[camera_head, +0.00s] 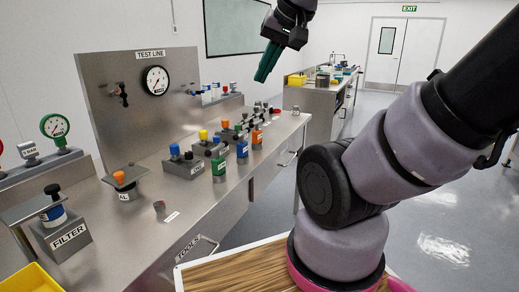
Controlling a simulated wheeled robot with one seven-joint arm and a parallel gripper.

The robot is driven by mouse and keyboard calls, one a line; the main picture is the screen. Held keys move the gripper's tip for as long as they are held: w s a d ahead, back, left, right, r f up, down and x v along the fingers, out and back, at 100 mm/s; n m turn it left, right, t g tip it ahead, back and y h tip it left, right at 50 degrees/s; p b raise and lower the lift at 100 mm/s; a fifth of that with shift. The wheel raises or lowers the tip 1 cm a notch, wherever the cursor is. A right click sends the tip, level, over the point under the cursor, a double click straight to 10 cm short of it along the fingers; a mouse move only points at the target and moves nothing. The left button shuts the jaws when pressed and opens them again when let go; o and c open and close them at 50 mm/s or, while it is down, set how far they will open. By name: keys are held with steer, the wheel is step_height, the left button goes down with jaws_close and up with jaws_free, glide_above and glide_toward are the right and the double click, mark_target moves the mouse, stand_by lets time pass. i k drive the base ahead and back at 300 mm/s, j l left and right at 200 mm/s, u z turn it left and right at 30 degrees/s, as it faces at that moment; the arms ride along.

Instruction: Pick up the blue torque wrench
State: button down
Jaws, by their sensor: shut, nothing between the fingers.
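My gripper (263,76) hangs in the air at the upper middle of the head view, above the back end of the steel bench (130,210). Its teal fingers point down and are shut with nothing between them. I cannot make out a blue torque wrench in this view. Several small blue parts show on the bench, including a blue knob (174,149), but none can be told as a wrench. A drawer front labelled TOOLS (188,248) is on the bench's near side, and its inside is hidden.
A steel panel labelled TEST LINE (150,54) carries a gauge (155,79). Valves and fittings crowd the bench, with a FILTER block (62,235) and yellow bin (30,279) at near left. A second bench (318,101) stands behind. Open floor (440,225) lies right.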

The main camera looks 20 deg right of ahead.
mark_target(242, 147)
steer(key=z, duration=0.3)
steer(key=i+l+u, duration=0.2)
steer(key=u, duration=0.15)
steer(key=i+l+u, duration=0.15)
steer(key=l+u, duration=0.15)
steer(key=l, duration=0.15)
steer(key=i+l+u, duration=0.15)
steer(key=l+u, duration=0.2)
